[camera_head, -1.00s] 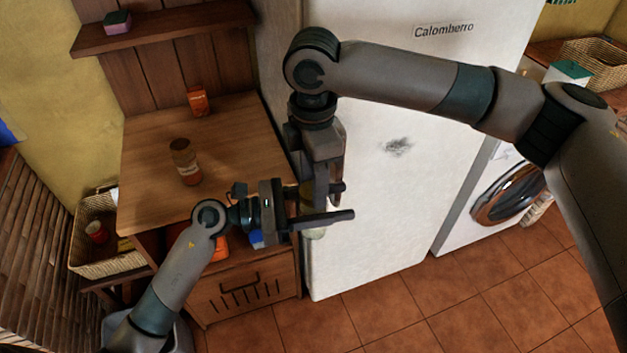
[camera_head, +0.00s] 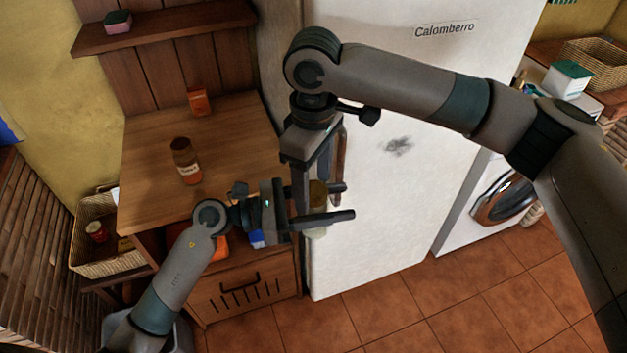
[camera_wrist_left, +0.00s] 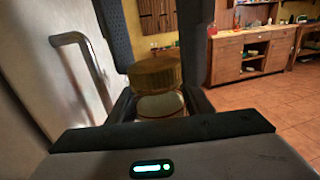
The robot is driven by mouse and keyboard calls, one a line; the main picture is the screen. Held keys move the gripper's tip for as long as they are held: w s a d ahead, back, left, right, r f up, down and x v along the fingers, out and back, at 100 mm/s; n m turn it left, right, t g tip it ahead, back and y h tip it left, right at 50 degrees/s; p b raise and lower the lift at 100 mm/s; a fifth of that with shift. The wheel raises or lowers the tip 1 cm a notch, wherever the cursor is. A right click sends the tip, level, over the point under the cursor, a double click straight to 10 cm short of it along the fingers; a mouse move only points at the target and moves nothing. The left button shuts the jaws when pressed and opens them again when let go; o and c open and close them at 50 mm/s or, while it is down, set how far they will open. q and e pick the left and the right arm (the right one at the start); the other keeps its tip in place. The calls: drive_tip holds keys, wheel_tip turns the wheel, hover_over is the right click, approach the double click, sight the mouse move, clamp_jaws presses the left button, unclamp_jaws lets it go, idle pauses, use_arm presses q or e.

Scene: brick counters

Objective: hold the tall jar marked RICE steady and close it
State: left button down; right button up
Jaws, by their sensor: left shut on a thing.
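The tall jar (camera_head: 317,228) is upright in my left gripper (camera_head: 349,201), in front of the fridge. It also shows in the left wrist view (camera_wrist_left: 160,104). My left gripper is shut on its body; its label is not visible. The brown-gold lid (camera_head: 318,191) sits at the jar's mouth and looks level in the left wrist view (camera_wrist_left: 156,72). I cannot tell how tightly it is seated. My right gripper (camera_head: 320,179) comes down from above. Its fingers are spread wider than the lid, one on each side.
Another jar (camera_head: 185,162) with a dark lid and an orange-red box (camera_head: 199,101) stand on the wooden counter (camera_head: 235,135). The white fridge (camera_head: 375,220) is close behind the grippers. A wicker basket (camera_head: 85,262) is at lower left. The tiled floor at lower right is clear.

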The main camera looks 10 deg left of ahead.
drive_tip(key=shift+r, duration=2.25)
drive_tip(key=shift+c, duration=0.6)
drive_tip(key=n, duration=0.1)
drive_tip(key=r+n, duration=0.1)
drive_tip(key=n, duration=0.1)
drive_tip(key=r+n, duration=0.1)
drive_tip(key=n, duration=0.2)
drive_tip(key=r+n, duration=0.1)
drive_tip(key=n, duration=0.2)
drive_tip(key=shift+r+n, duration=0.25)
drive_tip(key=shift+n, duration=0.15)
drive_tip(key=shift+f, duration=0.1)
drive_tip(key=shift+f, duration=3.95)
drive_tip(key=shift+c, duration=0.5)
